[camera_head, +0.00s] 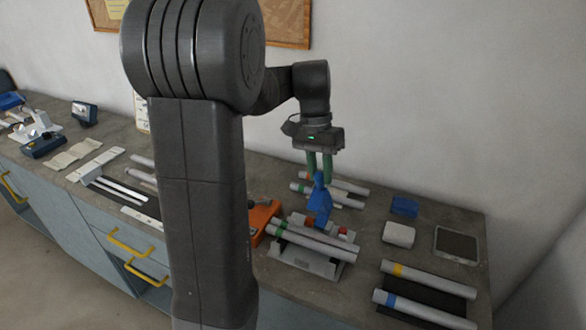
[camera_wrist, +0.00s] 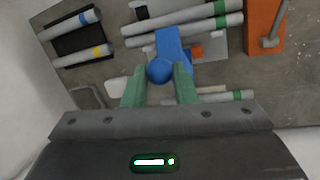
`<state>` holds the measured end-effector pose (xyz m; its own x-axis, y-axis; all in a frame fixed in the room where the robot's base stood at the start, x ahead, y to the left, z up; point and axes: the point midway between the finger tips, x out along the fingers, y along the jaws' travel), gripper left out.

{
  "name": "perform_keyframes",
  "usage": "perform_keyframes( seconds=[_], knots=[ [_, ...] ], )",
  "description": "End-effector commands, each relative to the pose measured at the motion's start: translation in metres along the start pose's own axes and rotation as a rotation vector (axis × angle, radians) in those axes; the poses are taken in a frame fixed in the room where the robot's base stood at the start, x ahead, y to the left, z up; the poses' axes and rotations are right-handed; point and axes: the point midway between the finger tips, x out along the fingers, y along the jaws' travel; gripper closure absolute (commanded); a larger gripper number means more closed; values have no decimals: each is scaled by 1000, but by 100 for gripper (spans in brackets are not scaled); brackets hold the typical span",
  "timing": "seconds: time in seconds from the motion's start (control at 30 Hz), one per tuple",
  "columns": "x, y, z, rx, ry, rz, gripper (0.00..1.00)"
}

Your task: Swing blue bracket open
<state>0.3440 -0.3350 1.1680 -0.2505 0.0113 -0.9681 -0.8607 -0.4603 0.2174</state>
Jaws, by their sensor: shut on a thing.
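The blue bracket (camera_head: 320,203) stands up from the grey jig at the back of its tubes, tilted a little. Its rounded knob end (camera_wrist: 159,71) sits between the green fingers of my gripper (camera_head: 319,170), which are shut on it. My gripper also shows in the wrist view (camera_wrist: 160,84), with a finger on each side of the knob. The jig (camera_head: 300,262) holds grey tubes (camera_head: 312,240) with green bands. The bracket's lower end meets the jig near the tubes; the joint itself is too small to make out.
An orange block (camera_head: 262,220) stands left of the jig. Tubes with yellow and blue bands (camera_head: 430,279) lie on a dark mat at the front right. A white block (camera_head: 398,234), a blue block (camera_head: 404,206) and a grey tablet-like plate (camera_head: 456,244) lie to the right. Banded tubes lie behind.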

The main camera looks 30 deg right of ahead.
Motion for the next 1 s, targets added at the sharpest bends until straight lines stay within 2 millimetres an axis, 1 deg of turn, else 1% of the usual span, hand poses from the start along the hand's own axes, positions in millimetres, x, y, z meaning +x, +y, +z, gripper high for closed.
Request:
perform_keyframes(
  seconds=[0.03,0.23,0.4,0.6,0.8,1.0],
  knots=[
    [-3,1,-10,0,-1,-5,100],
    [-5,-1,-48,-2,-1,-6,100],
    [-1,-9,-80,-3,-3,-6,100],
    [5,-17,-111,-4,-2,-7,100],
    [12,-23,-132,-4,-4,-7,100],
    [17,-26,-143,-4,-5,-7,100]
  ],
)
